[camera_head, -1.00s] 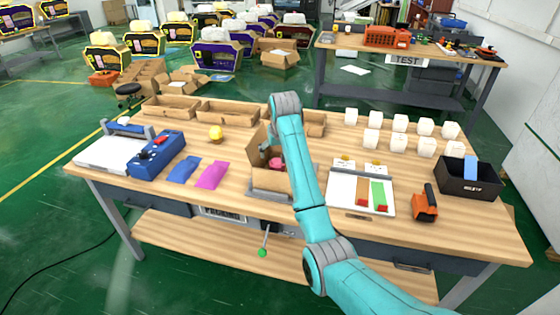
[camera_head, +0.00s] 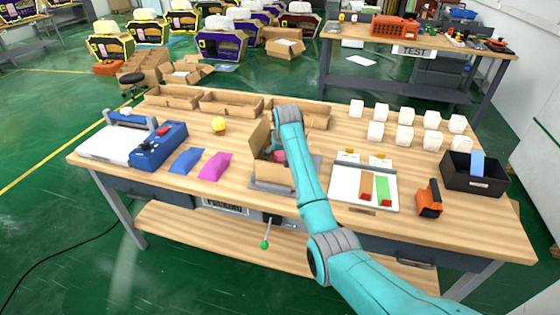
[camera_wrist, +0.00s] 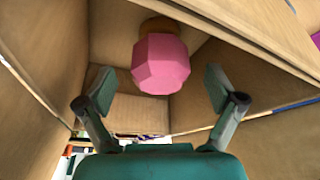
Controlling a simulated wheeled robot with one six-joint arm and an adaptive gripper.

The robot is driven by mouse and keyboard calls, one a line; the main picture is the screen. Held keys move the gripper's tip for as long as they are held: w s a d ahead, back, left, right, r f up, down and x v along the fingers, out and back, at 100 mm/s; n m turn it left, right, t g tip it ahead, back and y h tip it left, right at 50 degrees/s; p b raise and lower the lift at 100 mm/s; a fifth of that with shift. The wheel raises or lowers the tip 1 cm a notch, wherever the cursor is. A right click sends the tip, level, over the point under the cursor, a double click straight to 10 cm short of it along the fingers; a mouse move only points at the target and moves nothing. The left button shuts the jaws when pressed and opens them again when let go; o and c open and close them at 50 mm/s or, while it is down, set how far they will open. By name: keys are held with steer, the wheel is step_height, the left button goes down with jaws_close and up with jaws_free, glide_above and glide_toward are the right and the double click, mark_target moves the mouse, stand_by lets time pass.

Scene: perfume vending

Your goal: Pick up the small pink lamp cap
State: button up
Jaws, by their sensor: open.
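The pink lamp cap (camera_wrist: 160,64) shows in the wrist view as a faceted pink piece with a brown base behind it, inside an open cardboard box (camera_wrist: 40,110). In the head view, only a bit of the pink cap (camera_head: 279,156) shows beside my arm, within the cardboard box (camera_head: 272,178) at the table's middle. My gripper (camera_wrist: 160,92) is open, with one finger on each side below the cap in the wrist view. Nothing is held between the fingers. In the head view my arm hides the gripper.
A yellow ball-shaped item (camera_head: 219,124) stands left of the box, near blue (camera_head: 186,161) and pink pouches (camera_head: 215,166). A white board (camera_head: 345,185) with coloured strips lies to the right. Empty cardboard trays (camera_head: 232,104) line the back. Raised flaps surround the gripper closely.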

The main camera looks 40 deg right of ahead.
steer(key=shift+w+d+f, duration=0.1)
steer(key=shift+w+f, duration=0.2)
steer(key=shift+f, duration=0.3)
steer(key=c, duration=1.3)
steer(key=shift+o, duration=0.2)
